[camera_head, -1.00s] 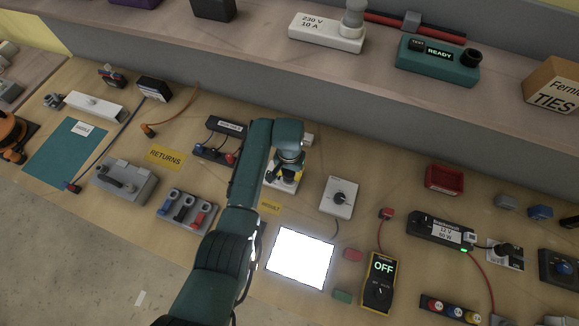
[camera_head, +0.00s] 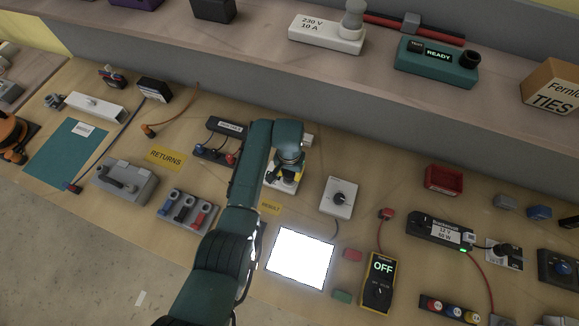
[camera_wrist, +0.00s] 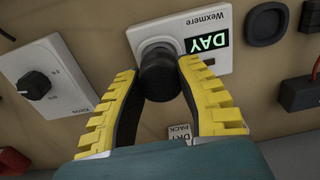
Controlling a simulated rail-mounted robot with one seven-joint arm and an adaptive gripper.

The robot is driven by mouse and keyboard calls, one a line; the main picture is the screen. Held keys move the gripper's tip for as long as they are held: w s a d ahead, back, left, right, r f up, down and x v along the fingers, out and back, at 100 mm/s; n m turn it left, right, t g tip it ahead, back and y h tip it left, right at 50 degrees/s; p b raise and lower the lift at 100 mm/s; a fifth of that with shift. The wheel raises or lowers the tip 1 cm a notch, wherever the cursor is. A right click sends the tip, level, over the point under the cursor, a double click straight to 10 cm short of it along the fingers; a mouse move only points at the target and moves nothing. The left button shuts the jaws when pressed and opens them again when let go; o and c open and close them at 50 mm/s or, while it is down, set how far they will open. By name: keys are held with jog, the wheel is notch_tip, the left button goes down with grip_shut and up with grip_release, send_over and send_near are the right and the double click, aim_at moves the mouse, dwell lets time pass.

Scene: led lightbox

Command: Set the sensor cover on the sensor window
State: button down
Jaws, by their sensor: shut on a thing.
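The sensor cover is a dark, short cylinder (camera_wrist: 158,78) between the yellow fingertips of my gripper (camera_wrist: 156,80) in the wrist view. My gripper is shut on its sides. Behind the cover is a grey round collar (camera_wrist: 158,45) on a white Wexmere unit (camera_wrist: 222,22), apparently around the sensor window; the window itself is hidden. I cannot tell whether the cover touches the collar. The unit's lit display (camera_wrist: 207,42) reads DAY. In the head view my gripper (camera_head: 284,174) is over the white unit (camera_head: 283,186), and my arm hides much of it.
A black round dish (camera_wrist: 266,23) lies beside the unit in the wrist view. A white box with a black knob (camera_head: 339,197) stands to the right. A bright light panel (camera_head: 301,258) lies in front, with an OFF meter (camera_head: 379,282) beside it.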

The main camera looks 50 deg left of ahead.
jog(key=shift+f+b, duration=0.65)
jog(key=shift+f, duration=0.1)
jog(key=c, duration=0.7)
grip_release()
jog(key=shift+r, duration=0.1)
notch_tip(320, 180, up, 8)
jog(key=p, duration=0.8)
